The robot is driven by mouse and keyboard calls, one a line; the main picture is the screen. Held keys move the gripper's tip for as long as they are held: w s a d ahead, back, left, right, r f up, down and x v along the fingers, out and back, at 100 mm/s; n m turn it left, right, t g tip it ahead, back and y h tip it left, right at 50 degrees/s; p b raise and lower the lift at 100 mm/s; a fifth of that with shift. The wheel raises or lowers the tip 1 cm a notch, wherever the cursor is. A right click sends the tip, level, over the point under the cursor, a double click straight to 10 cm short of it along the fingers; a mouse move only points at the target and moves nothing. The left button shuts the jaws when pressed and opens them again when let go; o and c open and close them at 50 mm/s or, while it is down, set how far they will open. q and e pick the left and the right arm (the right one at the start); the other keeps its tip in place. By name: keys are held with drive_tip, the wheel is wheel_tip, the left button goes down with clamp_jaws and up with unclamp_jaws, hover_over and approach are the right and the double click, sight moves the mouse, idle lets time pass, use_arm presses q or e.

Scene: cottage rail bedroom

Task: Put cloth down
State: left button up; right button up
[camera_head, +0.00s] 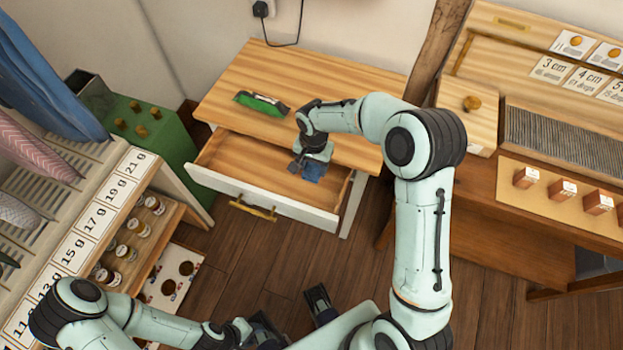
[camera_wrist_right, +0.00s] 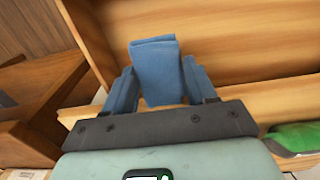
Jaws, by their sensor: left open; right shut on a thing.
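A folded blue cloth (camera_wrist_right: 155,68) is held between the fingers of my right gripper (camera_wrist_right: 160,85), which is shut on it. In the head view the right gripper (camera_head: 309,167) points down over the right part of an open drawer (camera_head: 236,163), with a bit of blue at its tip. Whether the cloth touches the drawer floor I cannot tell. The drawer has a white front with a brass handle (camera_head: 253,208), and the rest of its inside looks empty. My left gripper (camera_head: 293,318) is open and empty low in the head view, over the floor.
A green packet (camera_head: 262,103) lies on the wooden top (camera_head: 330,75) above the drawer. A rack with weight labels (camera_head: 98,216) and jars stands at left, near a green box (camera_head: 145,140). A desk with small boxes (camera_head: 540,185) stands at right. Wooden floor shows between them.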

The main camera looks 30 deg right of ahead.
sight(313, 186)
wheel_tip(313, 186, down, 9)
drive_tip(key=shift+f, duration=0.1)
idle(0.3)
drive_tip(key=shift+f+b, duration=0.1)
drive_tip(key=shift+b, duration=0.25)
drive_tip(key=o, duration=1)
drive_tip(key=shift+o, duration=0.2)
wheel_tip(313, 186, up, 12)
drive_tip(key=shift+r+p, duration=0.15)
drive_tip(key=shift+p, duration=0.4)
